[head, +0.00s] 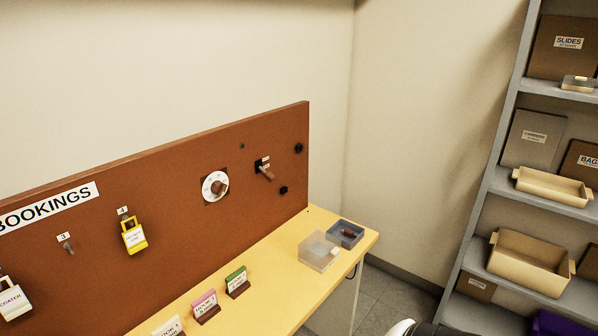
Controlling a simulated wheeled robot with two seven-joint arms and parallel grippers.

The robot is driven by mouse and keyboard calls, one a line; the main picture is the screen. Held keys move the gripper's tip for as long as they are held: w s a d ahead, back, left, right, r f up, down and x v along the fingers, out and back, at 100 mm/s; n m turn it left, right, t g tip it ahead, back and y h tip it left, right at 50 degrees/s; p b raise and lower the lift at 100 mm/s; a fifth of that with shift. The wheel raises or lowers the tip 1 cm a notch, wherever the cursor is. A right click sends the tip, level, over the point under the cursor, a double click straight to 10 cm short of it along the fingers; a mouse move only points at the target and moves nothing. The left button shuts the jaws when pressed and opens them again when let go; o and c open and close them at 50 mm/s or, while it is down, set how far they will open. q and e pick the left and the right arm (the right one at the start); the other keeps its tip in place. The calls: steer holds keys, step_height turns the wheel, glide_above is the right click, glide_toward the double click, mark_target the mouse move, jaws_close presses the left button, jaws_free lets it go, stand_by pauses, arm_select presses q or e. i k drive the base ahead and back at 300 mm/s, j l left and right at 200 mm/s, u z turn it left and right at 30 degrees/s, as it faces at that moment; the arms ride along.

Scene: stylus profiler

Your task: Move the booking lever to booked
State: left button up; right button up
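The booking lever (267,174) is a short brown handle on a small black plate near the right end of the brown bookings board. It sticks out from the board and points down to the right. Small white labels sit beside the plate, too small to read, so I cannot tell which setting it is at. Neither of my grippers is in the head view.
Left of the lever is a white dial (215,186). Padlocks, including a yellow one (134,238), hang further left. The yellow bench (262,262) holds a clear box (319,251), a dark tray (346,233) and small cards. Grey shelves (483,185) stand at right.

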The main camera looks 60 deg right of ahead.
mark_target(268, 176)
steer(key=z, duration=1.6)
